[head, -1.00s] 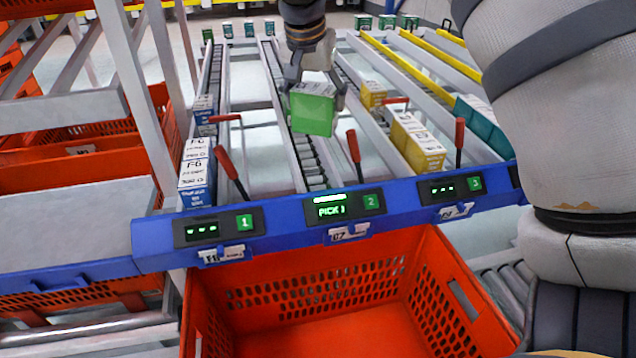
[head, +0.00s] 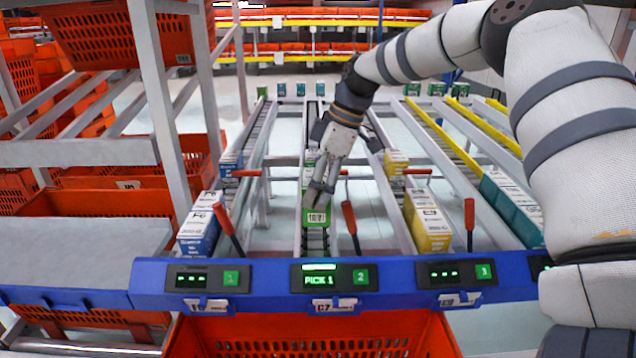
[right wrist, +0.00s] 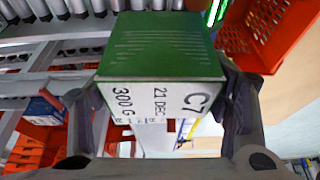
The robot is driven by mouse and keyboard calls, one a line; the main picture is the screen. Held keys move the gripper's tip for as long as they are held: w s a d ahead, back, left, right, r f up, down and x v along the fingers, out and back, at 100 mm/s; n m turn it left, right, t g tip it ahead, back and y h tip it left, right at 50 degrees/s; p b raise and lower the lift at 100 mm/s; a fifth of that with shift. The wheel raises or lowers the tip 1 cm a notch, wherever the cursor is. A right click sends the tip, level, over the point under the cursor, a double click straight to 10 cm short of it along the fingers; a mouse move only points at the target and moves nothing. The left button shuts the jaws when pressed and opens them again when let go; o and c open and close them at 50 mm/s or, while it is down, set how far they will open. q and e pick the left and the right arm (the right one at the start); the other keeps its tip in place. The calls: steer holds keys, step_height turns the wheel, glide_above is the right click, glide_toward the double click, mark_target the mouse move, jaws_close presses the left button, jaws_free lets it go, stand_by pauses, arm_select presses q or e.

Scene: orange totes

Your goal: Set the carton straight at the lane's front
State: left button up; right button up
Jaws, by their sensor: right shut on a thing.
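A green and white carton (head: 317,216) marked C7 is in the middle lane (head: 316,240), behind the pick display of lane 2 (head: 333,279). My right gripper (head: 320,188) reaches over the lane from behind and is shut on this carton. In the right wrist view, the carton (right wrist: 160,48) sits between both fingers, its green face up in the picture and its C7 label toward the camera. The carton looks roughly in line with the lane; a short stretch of rollers shows in front of it. Whether it touches the rollers is unclear. My left gripper is out of view.
Red levers (head: 350,222) stand beside the lanes. Blue-white cartons (head: 200,225) are in the left lane and yellow ones (head: 428,222) in the right lane. A blue front rail (head: 250,296) crosses before them, with an orange tote (head: 300,338) below.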

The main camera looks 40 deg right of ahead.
step_height(320, 180, down, 5)
steer(key=shift+a+f+b, duration=0.1)
steer(key=shift+f+b, duration=0.1)
steer(key=shift+b, duration=0.4)
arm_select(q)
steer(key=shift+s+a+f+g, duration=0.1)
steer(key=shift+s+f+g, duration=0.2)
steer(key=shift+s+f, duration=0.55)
arm_select(e)
steer(key=shift+f, duration=1.1)
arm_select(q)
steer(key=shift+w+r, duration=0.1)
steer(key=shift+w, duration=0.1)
arm_select(e)
steer(key=shift+w+r, duration=0.1)
steer(key=o, duration=1.4)
steer(key=shift+o, duration=0.2)
steer(key=v, duration=1.2)
